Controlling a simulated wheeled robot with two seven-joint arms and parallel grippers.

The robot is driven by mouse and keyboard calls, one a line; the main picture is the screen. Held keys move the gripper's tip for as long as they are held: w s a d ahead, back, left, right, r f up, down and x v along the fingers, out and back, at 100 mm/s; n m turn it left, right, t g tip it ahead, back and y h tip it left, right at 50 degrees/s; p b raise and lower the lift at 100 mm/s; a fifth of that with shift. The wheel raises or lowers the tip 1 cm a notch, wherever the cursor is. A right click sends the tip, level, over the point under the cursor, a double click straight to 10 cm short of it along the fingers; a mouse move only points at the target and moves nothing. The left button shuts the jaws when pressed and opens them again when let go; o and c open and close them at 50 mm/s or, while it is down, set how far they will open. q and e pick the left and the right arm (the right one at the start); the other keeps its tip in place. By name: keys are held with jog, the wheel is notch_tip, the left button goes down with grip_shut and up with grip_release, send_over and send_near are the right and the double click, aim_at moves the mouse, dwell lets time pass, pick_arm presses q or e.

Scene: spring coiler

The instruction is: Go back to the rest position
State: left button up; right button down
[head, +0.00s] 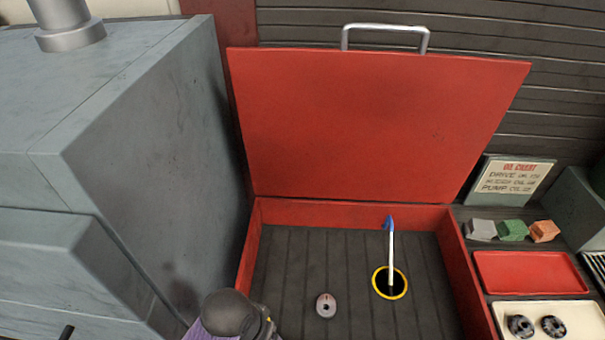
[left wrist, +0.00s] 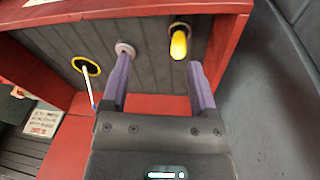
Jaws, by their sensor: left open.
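My left gripper (left wrist: 160,70) is open, its two purple fingers apart with nothing held between them in the left wrist view. Its fingers point into the red box (head: 350,212), whose floor is dark and slatted. A round pale knob (head: 326,305) shows by the left fingertip in the left wrist view (left wrist: 125,48); I cannot tell if they touch. A yellow-ended cylinder (left wrist: 179,45) shows beyond the right fingertip. In the head view a dark and purple part of my left arm enters at the bottom, and its fingertips are not clear. My right gripper is not in view.
The box's red lid (head: 370,120) stands open. A white rod with a blue tip (head: 390,245) rises from a yellow-ringed hole (head: 377,287). A large grey machine (head: 150,170) stands close on the left. A red tray (head: 530,273) and a cream tray (head: 578,310) lie on the right.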

pick_arm(q)
jog(key=s+a+r+n+t+y, duration=0.1)
jog(key=s+a+r+t, duration=0.1)
jog(key=s+a+r, duration=0.45)
jog(key=s+f+g+b, duration=0.15)
jog(key=f+b, duration=0.25)
jog(key=f, duration=1)
jog(key=s+f+b, duration=0.3)
jog(key=f, duration=1.1)
jog(key=s+a+f+g+b, duration=0.1)
jog(key=s+a+f+b, duration=0.2)
jog(key=s+f, duration=0.9)
jog(key=shift+s+a+f+y+b, duration=0.15)
jog(key=shift+s+f+y+b, duration=0.15)
jog(key=shift+f+b, duration=0.55)
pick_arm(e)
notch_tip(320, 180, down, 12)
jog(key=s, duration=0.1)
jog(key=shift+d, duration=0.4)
pick_arm(q)
jog(key=shift+r, duration=0.15)
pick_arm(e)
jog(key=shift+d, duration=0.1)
pick_arm(q)
jog(key=shift+w+m, duration=0.1)
jog(key=shift+m, duration=0.2)
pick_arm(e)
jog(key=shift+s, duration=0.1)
